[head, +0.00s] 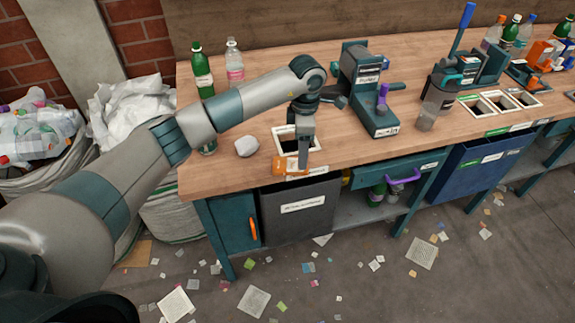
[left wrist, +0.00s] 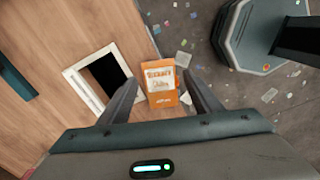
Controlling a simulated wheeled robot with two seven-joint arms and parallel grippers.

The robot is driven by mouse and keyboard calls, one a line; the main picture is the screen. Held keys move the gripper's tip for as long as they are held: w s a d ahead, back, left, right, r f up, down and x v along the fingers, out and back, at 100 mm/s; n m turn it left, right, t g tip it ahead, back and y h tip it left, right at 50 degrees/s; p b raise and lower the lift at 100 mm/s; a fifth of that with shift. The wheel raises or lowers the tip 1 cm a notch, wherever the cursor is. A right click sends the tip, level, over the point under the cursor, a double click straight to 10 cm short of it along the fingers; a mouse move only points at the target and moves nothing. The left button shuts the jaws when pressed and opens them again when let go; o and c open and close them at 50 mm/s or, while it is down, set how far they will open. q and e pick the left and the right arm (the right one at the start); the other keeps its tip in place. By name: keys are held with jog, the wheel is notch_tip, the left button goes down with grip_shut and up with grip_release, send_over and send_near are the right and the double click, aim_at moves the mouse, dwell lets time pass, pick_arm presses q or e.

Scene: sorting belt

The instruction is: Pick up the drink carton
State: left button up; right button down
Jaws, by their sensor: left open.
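The drink carton is an orange box with a white label. In the head view the carton (head: 279,166) is at the front edge of the wooden bench, partly hidden behind my left gripper (head: 304,164). In the left wrist view the carton (left wrist: 161,98) appears between the two fingertips of my left gripper (left wrist: 160,80). The fingers are apart, one on each side of it, and point down toward the bench. I cannot tell whether either finger touches it. My right gripper is in neither view.
A white-framed square opening (left wrist: 67,75) lies beside the carton. A dark green machine (head: 360,85) stands to the right. Scraps litter the floor.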

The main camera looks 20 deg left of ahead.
aim_at(291, 166)
pick_arm(q)
jog(key=shift+f+p, duration=0.3)
notch_tip(291, 166, down, 3)
jog(key=shift+a+p, duration=0.15)
jog(key=shift+p, duration=0.65)
jog(key=shift+w+f, duration=0.1)
jog(key=shift+f, duration=0.55)
jog(key=c, duration=0.9)
jog(key=shift+r, duration=0.15)
